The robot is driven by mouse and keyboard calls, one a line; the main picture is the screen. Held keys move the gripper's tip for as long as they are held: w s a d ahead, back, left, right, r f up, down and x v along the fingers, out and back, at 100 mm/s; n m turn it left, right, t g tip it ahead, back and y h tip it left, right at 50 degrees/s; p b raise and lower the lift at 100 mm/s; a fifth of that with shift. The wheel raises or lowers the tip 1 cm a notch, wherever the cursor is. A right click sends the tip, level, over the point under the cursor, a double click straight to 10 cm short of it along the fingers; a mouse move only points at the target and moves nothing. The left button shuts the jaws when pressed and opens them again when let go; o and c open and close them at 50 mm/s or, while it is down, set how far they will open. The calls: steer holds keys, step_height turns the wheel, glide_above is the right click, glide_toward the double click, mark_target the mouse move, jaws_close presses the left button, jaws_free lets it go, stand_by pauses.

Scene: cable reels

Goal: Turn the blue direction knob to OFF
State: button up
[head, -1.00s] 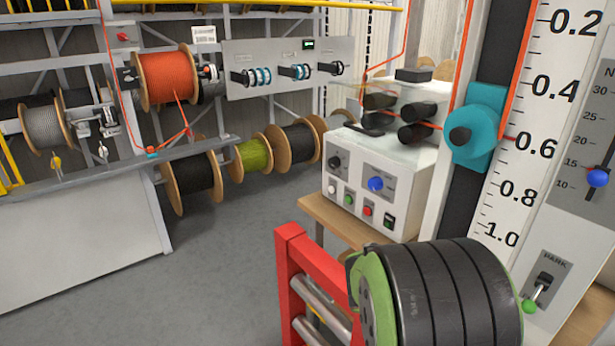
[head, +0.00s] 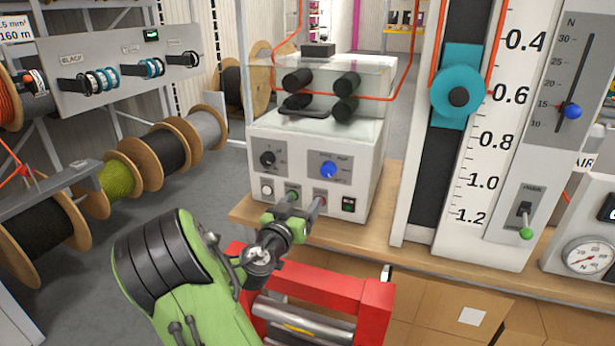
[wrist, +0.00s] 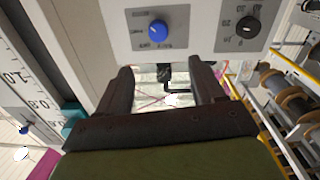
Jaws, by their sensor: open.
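The blue direction knob (head: 328,170) sits on a grey label plate on the front of the white control box. It also shows in the wrist view (wrist: 158,30), above the gap between the fingers. Its pointer and the small lettering are too small to read, so its setting cannot be told. My gripper (head: 303,203) is open and empty, in front of the box's lower face, below the knob in the head view. In the wrist view its two dark fingers (wrist: 163,78) point toward the panel, apart from the knob.
A black knob (head: 267,158) is left of the blue one. A row of buttons lies below, with a white button (head: 267,189) at left and a green-lit switch (head: 348,204) at right. A red frame (head: 330,278) stands before the wooden bench (head: 400,225). A measuring scale (head: 490,140) rises at right.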

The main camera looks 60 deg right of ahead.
mark_target(326, 172)
steer(key=d+p, duration=0.1)
steer(key=d, duration=0.4)
steer(key=w+d, duration=0.1)
steer(key=d, duration=0.4)
steer(key=d+p, duration=0.1)
steer(key=d, duration=0.4)
steer(key=shift+w+p, duration=0.25)
steer(key=shift+p, duration=0.1)
steer(key=shift+c, duration=0.5)
steer(key=c, duration=1)
